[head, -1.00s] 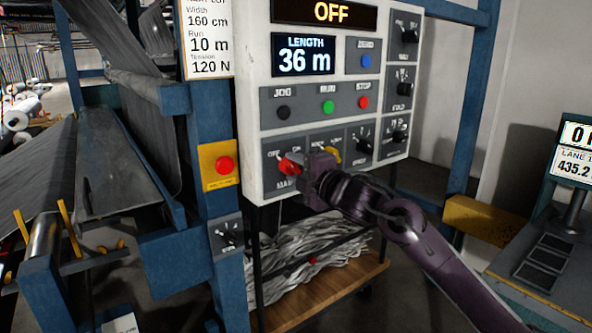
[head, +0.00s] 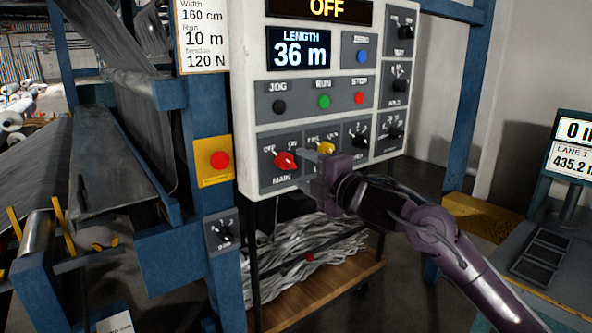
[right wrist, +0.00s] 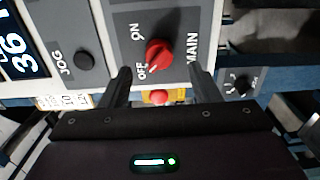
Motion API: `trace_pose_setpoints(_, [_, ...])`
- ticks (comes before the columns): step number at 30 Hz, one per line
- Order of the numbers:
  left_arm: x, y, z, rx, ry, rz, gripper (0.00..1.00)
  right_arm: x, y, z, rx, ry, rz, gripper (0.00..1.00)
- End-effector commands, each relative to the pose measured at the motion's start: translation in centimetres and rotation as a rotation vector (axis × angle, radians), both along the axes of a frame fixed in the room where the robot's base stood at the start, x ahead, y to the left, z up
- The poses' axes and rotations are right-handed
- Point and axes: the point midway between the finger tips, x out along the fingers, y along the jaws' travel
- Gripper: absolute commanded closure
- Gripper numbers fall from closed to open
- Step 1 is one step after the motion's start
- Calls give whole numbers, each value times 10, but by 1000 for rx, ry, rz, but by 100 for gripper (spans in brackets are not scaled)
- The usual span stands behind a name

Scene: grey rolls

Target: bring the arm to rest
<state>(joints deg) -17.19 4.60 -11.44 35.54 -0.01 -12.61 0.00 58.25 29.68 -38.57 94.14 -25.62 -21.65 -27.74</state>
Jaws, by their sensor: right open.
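My right gripper (head: 312,168) is in front of the lower part of the white control panel (head: 245,100), just right of the red MAIN knob (head: 285,160). In the right wrist view its two fingers (right wrist: 160,88) are spread, with the red MAIN knob (right wrist: 158,52) beyond them and nothing between them. The knob's pointer is toward OFF. A yellow knob (head: 325,148) shows just above the gripper. My left gripper is not in view.
The display (head: 327,9) reads OFF and the length screen (head: 300,49) reads 36 m. A yellow box with a red button (head: 219,160) is on the blue post at left. A wooden cart (head: 330,295) with grey strips stands below the panel.

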Motion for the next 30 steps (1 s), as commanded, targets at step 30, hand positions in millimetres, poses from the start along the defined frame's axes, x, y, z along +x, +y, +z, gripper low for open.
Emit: trace_pose_setpoints(30, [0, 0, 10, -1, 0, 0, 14, 39, -84, -239, 361, 515, -247, 43])
